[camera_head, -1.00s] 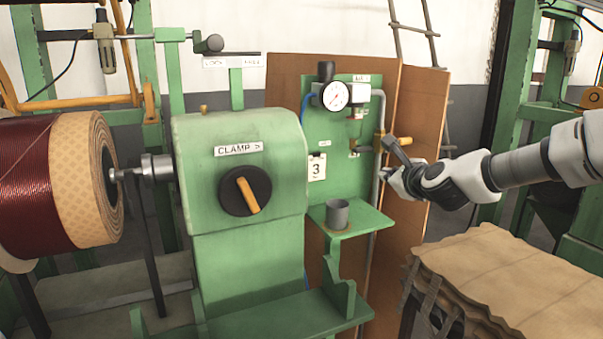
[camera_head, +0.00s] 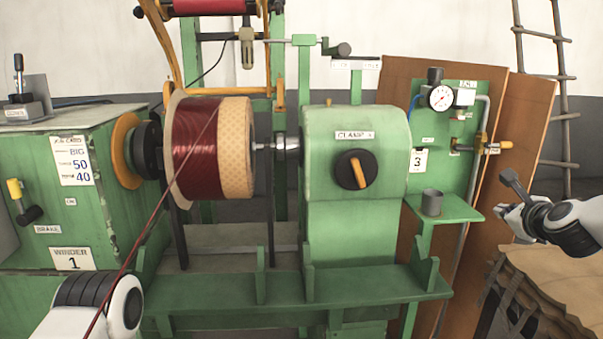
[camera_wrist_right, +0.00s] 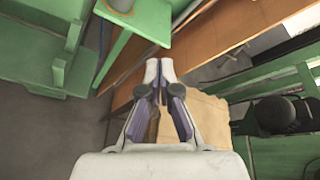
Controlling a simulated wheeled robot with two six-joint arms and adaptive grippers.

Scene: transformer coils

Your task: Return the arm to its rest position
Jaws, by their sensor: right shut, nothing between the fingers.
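My right gripper (camera_head: 503,213) shows at the right of the head view, to the right of the green gauge panel (camera_head: 461,158) and lower than its gauge. In the right wrist view the fingers (camera_wrist_right: 160,68) are closed together at the tips with nothing between them. The right forearm comes in from the right edge. A part of my left arm (camera_head: 95,308) shows at the lower left of the head view; its gripper is not seen.
A red wire coil (camera_head: 197,150) sits on the winder beside the green clamp housing (camera_head: 355,210). A grey cup (camera_head: 432,202) stands on the panel's shelf. A brown covered stack (camera_head: 545,280) lies below the right arm. A ladder (camera_head: 543,75) leans behind.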

